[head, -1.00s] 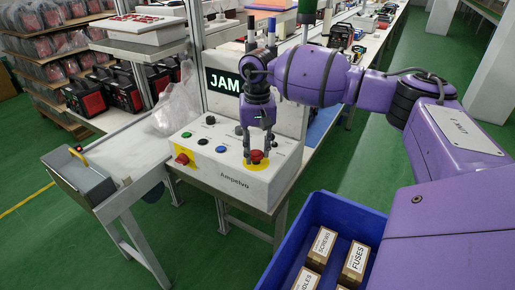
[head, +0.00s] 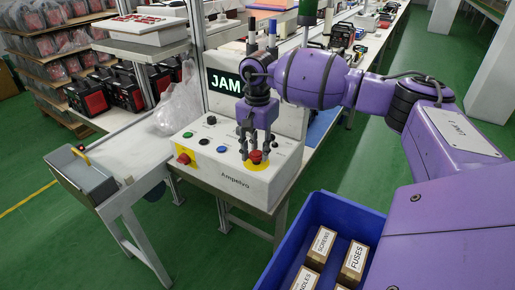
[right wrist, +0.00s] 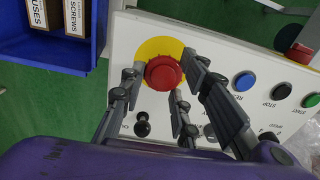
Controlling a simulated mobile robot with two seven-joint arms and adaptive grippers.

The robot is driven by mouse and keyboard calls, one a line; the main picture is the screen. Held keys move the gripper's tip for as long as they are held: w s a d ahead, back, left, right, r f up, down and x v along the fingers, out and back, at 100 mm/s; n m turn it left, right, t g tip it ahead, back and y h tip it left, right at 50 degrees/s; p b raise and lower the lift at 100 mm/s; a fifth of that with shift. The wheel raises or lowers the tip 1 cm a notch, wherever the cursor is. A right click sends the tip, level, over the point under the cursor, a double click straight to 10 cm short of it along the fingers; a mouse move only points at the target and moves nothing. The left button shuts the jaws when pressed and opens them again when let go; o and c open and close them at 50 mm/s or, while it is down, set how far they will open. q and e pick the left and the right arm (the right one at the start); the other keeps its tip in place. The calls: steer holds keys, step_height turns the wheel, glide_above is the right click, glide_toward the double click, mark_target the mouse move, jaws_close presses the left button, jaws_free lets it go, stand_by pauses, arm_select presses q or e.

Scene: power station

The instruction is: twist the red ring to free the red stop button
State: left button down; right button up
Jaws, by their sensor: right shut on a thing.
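The red stop button (head: 256,156) sits on a yellow disc at the front right corner of the white control box (head: 230,178). In the right wrist view the red stop button's round head (right wrist: 164,73) is seen from above, with its red ring (right wrist: 179,84) at the rim. My right gripper (head: 255,150) points down and is shut on the red ring. In the right wrist view its dark fingers (right wrist: 163,78) stand around the rim, on either side of it. My left gripper is not in view.
The box also bears another red knob (head: 183,158) at its left end and blue, black and green buttons. A screen (head: 225,82) behind reads "JAM". A blue bin (head: 335,212) with small cartons stands at the front right.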

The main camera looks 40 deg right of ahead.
steer(key=shift+s+f+m, duration=0.2)
steer(key=shift+m, duration=0.2)
steer(key=o, duration=1.1)
steer(key=shift+d+r, duration=0.1)
steer(key=shift+r, duration=0.1)
steer(key=shift+w+r, duration=0.1)
steer(key=shift+r, duration=0.1)
step_height(320, 180, up, 12)
steer(key=shift+f, duration=0.25)
